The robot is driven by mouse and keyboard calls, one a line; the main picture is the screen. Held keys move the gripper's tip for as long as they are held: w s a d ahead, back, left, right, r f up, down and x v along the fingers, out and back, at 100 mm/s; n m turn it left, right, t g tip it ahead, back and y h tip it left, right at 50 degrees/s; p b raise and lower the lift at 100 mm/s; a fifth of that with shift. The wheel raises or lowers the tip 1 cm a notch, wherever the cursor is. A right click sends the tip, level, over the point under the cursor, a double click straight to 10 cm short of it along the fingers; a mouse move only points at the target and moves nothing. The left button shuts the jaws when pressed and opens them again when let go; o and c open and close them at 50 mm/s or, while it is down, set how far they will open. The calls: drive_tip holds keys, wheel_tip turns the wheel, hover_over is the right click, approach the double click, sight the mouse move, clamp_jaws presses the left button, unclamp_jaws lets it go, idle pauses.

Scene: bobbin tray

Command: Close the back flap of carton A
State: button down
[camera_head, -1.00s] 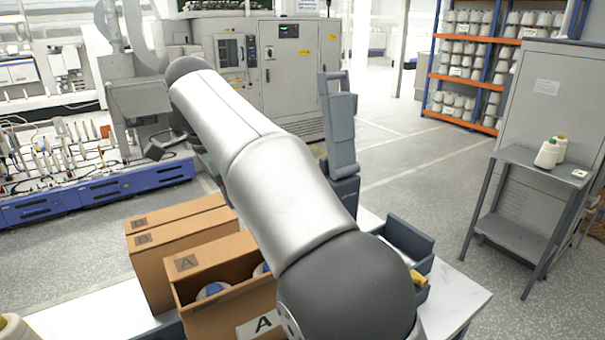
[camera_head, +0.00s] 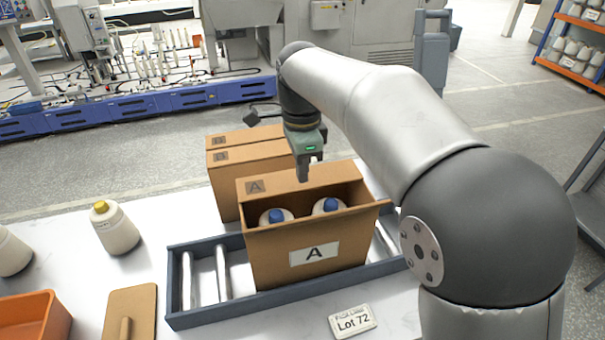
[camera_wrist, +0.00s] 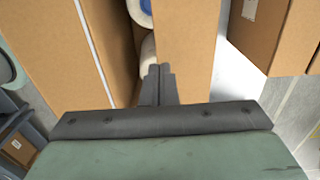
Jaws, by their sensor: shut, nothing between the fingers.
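Carton A (camera_head: 275,270) stands open on a roller tray, with a white "A" label on its front. Two bobbins with blue tops, the left one (camera_head: 276,217) and the right one (camera_head: 328,206), show inside. In the wrist view my gripper (camera_wrist: 160,72) is shut and empty, over the edge between bobbins and flap (camera_wrist: 186,45). I cannot tell whether it touches the flap.
Two more cartons (camera_head: 227,160) stand close behind carton A. The roller tray (camera_head: 205,315) has a raised rim. A cone bobbin (camera_head: 115,230), an orange bin (camera_head: 35,318), a brown board (camera_head: 140,305) and a "Lot 72" card (camera_head: 352,321) lie around it.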

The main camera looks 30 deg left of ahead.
drive_tip(key=shift+f, duration=1.05)
